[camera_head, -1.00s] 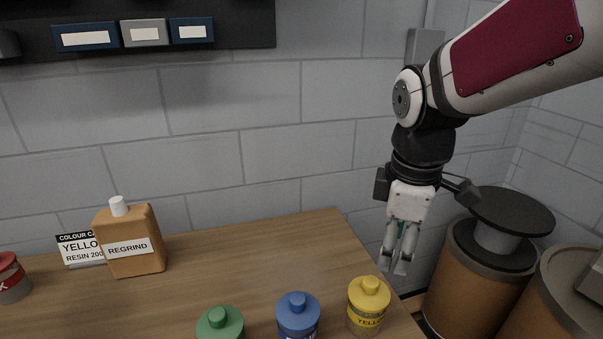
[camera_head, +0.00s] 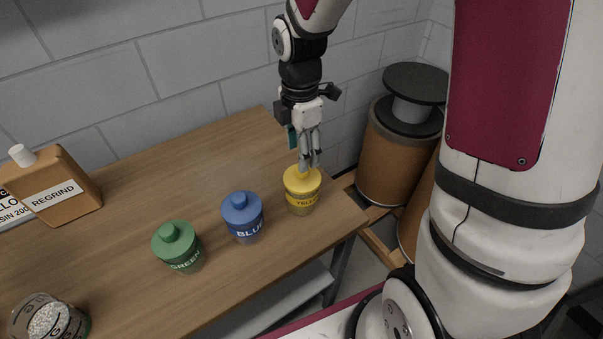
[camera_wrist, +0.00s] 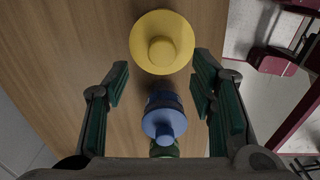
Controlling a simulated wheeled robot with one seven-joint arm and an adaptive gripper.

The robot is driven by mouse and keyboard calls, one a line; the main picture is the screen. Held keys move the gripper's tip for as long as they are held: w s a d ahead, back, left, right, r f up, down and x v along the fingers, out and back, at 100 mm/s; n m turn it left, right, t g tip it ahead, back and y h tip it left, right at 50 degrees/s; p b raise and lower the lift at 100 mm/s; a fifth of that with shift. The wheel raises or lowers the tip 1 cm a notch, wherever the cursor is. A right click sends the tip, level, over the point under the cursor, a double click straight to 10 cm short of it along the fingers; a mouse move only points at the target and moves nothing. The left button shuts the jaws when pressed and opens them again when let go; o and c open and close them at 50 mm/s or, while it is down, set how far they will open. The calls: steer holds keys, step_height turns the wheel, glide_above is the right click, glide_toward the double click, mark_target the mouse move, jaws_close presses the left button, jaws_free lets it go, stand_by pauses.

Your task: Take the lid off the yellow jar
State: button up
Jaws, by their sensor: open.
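The yellow jar (camera_head: 302,199) stands upright near the right end of the wooden bench, with its label facing the camera. Its yellow lid (camera_head: 301,180) is on, with a small round knob on top. In the wrist view the lid (camera_wrist: 162,42) lies ahead of and between the lines of the fingers. My gripper (camera_head: 310,166) is open and empty, pointing down. In the head view its fingertips overlap the lid knob; I cannot tell whether they touch it. In the wrist view the fingers (camera_wrist: 160,90) are spread apart.
A blue jar (camera_head: 243,224) stands left of the yellow one, then a green jar (camera_head: 177,252). A clear container of pellets (camera_head: 48,318) is at the lower left. A REGRIND bottle (camera_head: 58,187) stands at the back left. Drums (camera_head: 393,160) stand beyond the bench's right end.

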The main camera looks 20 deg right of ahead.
mark_target(308, 182)
steer(key=shift+s+d+f+p, duration=0.15)
steer(key=shift+f+p, duration=0.25)
steer(key=shift+f, duration=2.3)
steer(key=c, duration=1)
